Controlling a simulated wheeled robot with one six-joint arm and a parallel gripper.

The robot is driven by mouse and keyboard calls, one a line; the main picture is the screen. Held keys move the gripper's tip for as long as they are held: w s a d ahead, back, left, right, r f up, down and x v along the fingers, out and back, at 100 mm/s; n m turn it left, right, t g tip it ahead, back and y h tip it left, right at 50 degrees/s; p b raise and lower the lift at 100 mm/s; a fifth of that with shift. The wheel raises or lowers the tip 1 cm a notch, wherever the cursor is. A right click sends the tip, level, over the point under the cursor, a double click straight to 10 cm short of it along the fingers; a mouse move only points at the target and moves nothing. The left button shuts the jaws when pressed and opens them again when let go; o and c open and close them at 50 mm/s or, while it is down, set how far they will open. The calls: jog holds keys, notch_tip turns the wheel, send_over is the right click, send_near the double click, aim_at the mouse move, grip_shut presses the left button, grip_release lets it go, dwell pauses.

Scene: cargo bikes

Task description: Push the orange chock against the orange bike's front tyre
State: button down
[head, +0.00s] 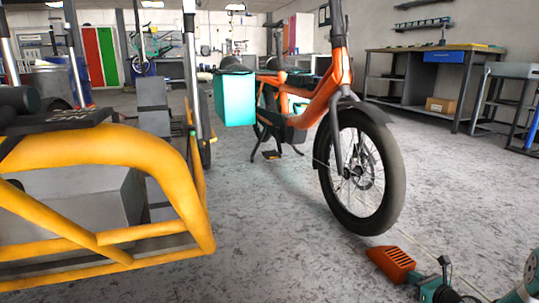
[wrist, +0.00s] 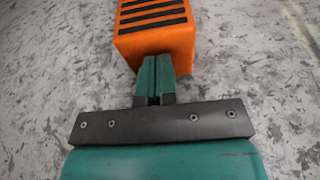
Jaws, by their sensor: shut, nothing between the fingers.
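The orange chock (head: 396,264), with black ribs on its slope, lies on the floor in the head view, just nearer to me than the bottom of the orange bike's front tyre (head: 391,185). A narrow strip of floor seems to show between chock and tyre. The orange bike (head: 325,92) stands upright. My gripper (head: 417,279) is low behind the chock at lower right, fingers together and empty. In the wrist view, my green fingertips (wrist: 156,62) meet the near end of the chock (wrist: 155,45), touching or nearly so. The tyre is outside the wrist view.
A yellow cargo bike frame (head: 120,148) fills the left side. A teal box (head: 235,99) hangs by the orange bike. A workbench (head: 430,75) stands at the back right. Grey floor (head: 270,240) is open between the bikes.

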aim_at(410, 266)
jog(key=shift+r+x, duration=0.25)
jog(key=shift+x, duration=0.9)
jog(key=shift+r+x, duration=0.3)
jog(key=shift+x, duration=0.85)
jog(key=shift+r+x, duration=0.25)
jog(key=shift+x, duration=0.9)
jog(key=shift+s+d+r+p, duration=0.25)
jog(key=shift+s+r+p, duration=0.35)
jog(key=shift+p, duration=0.45)
jog(key=s+r+p, duration=0.1)
jog(key=s+d+p, duration=0.1)
jog(key=p, duration=0.1)
jog(key=shift+s+r, duration=0.35)
jog(key=shift+r, duration=0.05)
jog(key=shift+s, duration=0.25)
jog(key=shift+s, duration=0.1)
